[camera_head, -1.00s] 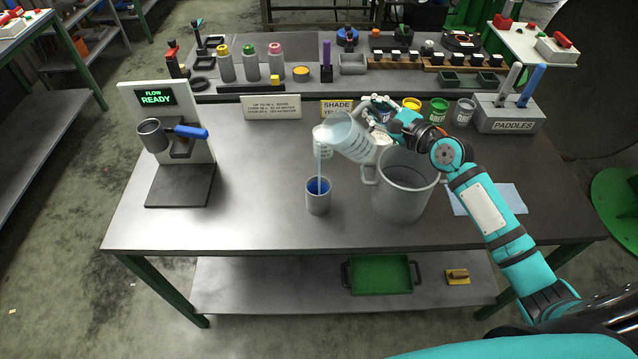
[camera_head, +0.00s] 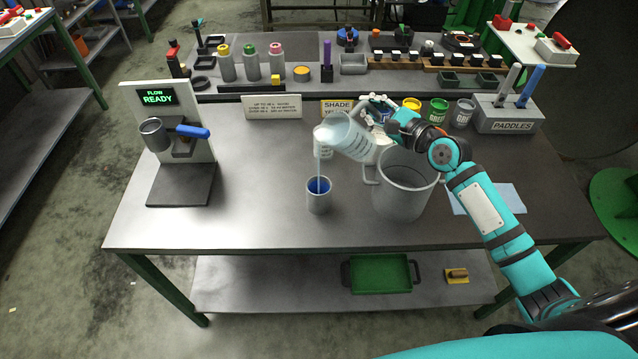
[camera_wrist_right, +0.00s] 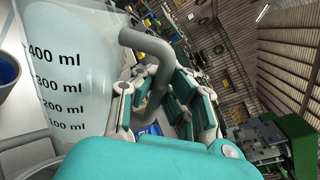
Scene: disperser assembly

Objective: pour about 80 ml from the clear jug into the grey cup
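The clear jug (camera_head: 344,136) is tilted to the left above the bench, and a pale stream falls from its lip into the grey cup. The grey cup (camera_head: 319,197) stands upright on the bench with blue liquid inside. My right gripper (camera_head: 385,118) is shut on the jug's handle. In the right wrist view the fingers (camera_wrist_right: 155,100) wrap the grey handle, and the jug's wall (camera_wrist_right: 70,70) shows marks from 100 to 400 ml. The exact liquid level in the jug is hard to read. My left gripper is not in view.
A large grey pot (camera_head: 402,188) stands right of the cup, below my right arm. A flow stand (camera_head: 180,150) with a metal cup is at the left. A paddle block (camera_head: 508,118) and several paint cans are at the back right. The bench's front left is clear.

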